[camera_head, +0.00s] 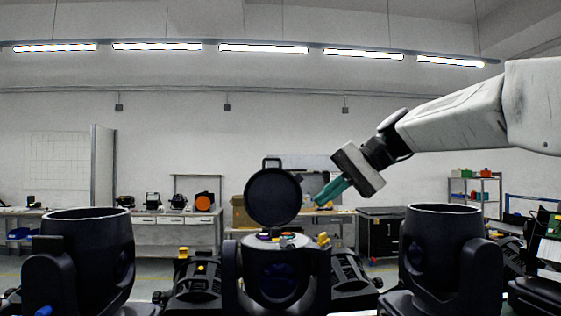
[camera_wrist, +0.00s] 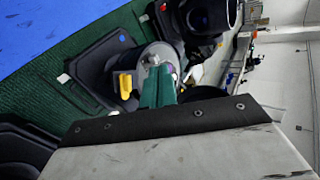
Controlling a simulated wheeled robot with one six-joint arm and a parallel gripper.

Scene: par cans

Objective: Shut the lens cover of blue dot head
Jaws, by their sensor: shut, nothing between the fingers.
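A dark lamp head (camera_head: 278,272) stands in the middle of the head view. Its round black lens cover (camera_head: 273,197) is open and stands upright above the rim. A yellow piece (camera_head: 324,240) sits at its right rim and also shows in the wrist view (camera_wrist: 125,85). In the wrist view a blue dot (camera_wrist: 122,38) shows on a dark flat part beside this head; I cannot tell for certain that it belongs to it. My gripper (camera_head: 321,201) is shut and empty, with teal fingers, up and right of the head, near the cover's right edge. I cannot tell whether they touch.
Other dark heads stand at left (camera_head: 85,255) and right (camera_head: 440,255), both with open tops. A blue patch (camera_head: 43,310) shows low on the left one. Dark devices with yellow parts (camera_head: 195,280) fill the gaps. Workbenches are behind.

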